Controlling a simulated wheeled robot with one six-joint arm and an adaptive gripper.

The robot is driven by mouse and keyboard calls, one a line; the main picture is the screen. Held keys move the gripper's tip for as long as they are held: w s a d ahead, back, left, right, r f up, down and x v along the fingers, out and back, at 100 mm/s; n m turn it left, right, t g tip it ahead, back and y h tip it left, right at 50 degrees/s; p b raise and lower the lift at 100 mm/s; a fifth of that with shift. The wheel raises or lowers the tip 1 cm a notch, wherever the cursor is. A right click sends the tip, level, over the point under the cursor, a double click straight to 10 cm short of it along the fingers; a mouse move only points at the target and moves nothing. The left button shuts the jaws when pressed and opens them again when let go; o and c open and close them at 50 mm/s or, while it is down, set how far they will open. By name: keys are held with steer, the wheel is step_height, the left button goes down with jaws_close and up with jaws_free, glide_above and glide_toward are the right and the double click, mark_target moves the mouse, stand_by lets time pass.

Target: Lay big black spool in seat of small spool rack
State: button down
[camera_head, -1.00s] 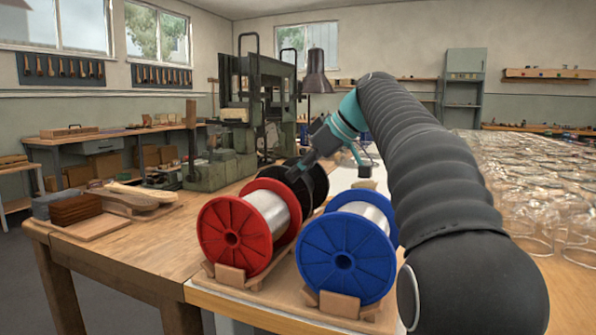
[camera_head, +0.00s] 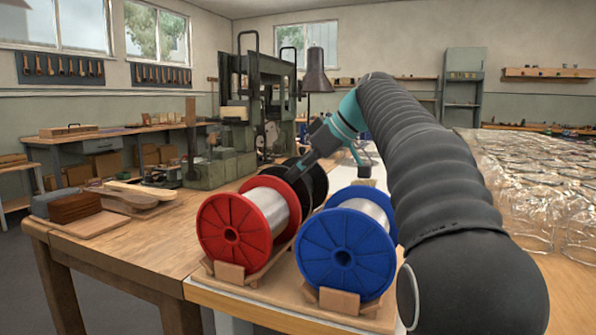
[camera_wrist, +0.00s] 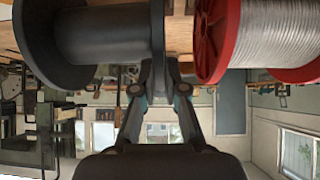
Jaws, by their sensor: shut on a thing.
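The big black spool (camera_head: 318,184) is behind the red spool in the head view, partly hidden by it. In the wrist view it (camera_wrist: 105,38) fills the upper left, with a wide dark flange at each end and a dark barrel. My gripper (camera_head: 295,174) is shut on the edge of its near flange; the fingers also show in the wrist view (camera_wrist: 159,76). Wooden rack parts (camera_head: 230,273) show under the red spool and more (camera_head: 339,302) under the blue one. I cannot tell which is the small spool rack. The seat and whether the black spool touches it are hidden.
The red spool (camera_head: 233,232) with pale wire stands close to the black one, and shows beside it in the wrist view (camera_wrist: 212,40). The blue spool (camera_head: 343,254) stands right of it. Wooden blocks (camera_head: 76,208) lie left; many clear glass items (camera_head: 535,180) cover the right.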

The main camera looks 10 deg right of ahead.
steer(key=shift+f, duration=0.3)
stand_by(0.6)
steer(key=c, duration=0.7)
jaws_free()
steer(key=shift+f, duration=0.15)
steer(key=shift+c, duration=0.2)
steer(key=shift+r, duration=0.2)
steer(key=shift+r+p, duration=3.15)
steer(key=shift+r, duration=0.25)
